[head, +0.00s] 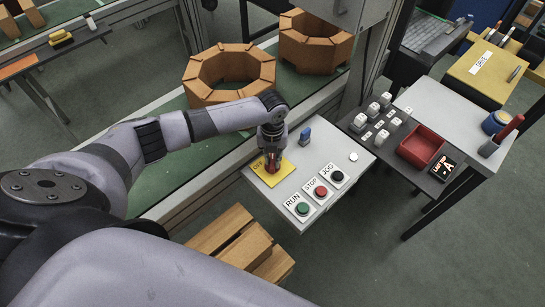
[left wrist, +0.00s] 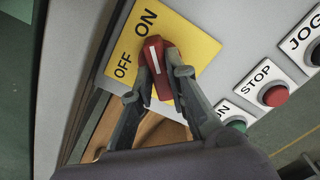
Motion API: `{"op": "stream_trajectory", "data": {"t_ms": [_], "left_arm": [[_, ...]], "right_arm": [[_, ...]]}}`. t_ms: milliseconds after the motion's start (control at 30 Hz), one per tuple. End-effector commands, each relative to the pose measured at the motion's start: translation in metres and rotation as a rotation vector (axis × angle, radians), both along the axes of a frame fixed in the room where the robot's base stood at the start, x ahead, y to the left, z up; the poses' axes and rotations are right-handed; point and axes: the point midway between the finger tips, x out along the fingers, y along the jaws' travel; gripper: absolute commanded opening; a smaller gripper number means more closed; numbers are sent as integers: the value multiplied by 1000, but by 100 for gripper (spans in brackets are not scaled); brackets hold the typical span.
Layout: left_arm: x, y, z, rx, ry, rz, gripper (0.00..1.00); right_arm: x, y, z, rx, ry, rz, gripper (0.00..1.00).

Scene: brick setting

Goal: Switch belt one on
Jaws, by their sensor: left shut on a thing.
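The switch is a red rotary knob (left wrist: 155,58) on a yellow plate (left wrist: 195,45) marked ON and OFF. In the left wrist view the white line on the knob points up, roughly toward the word ON. My left gripper (left wrist: 158,75) is shut on the knob, with a finger on either side. In the head view my left gripper (head: 271,160) comes down over the yellow plate (head: 286,166) and hides much of the knob; OFF shows beside it. No belt number is readable on the plate. My right gripper is not in view.
The grey panel has a green RUN button (head: 303,208), red STOP button (head: 321,191) and black JOG button (head: 338,176). A blue part (head: 305,136) stands behind. A green conveyor (head: 160,178) carries orange brick rings (head: 228,72). A red tray (head: 421,147) is at the right.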

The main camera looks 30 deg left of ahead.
Motion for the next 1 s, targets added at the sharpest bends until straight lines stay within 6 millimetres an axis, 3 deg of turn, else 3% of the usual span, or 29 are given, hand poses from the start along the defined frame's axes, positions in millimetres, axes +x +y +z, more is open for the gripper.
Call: {"op": "stream_trajectory", "data": {"t_ms": [367,400,667,1000], "left_arm": [[2,0,2,0,-5,-6,0],[2,0,2,0,-5,-6,17],[1,0,1,0,-3,-5,34],[1,0,3,0,-2,-5,35]], "right_arm": [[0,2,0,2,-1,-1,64],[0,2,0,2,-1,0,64],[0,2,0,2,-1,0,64],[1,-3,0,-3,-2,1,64]]}}
